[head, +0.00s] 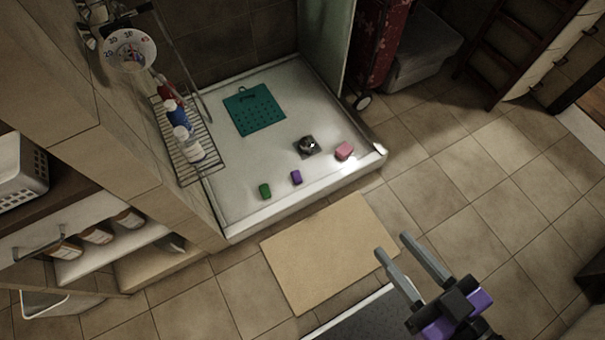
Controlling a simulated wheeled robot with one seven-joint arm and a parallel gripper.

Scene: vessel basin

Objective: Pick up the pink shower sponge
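The pink shower sponge (344,151) is a small block lying on the white shower tray (238,216), near its front right corner. It stands apart from the metal drain (307,146) to its left. My gripper (402,249) is at the lower right, over the floor and outside the tray. Its two grey fingers are spread apart with nothing between them. In the picture it is below and to the right of the sponge, well away from it.
A purple block (296,177) and a green block (265,191) lie near the tray's front edge. A teal mat (254,110) lies further back. A wire shelf with bottles (187,143) stands left. A glass panel (347,45) borders the right. A beige mat (330,250) lies in front.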

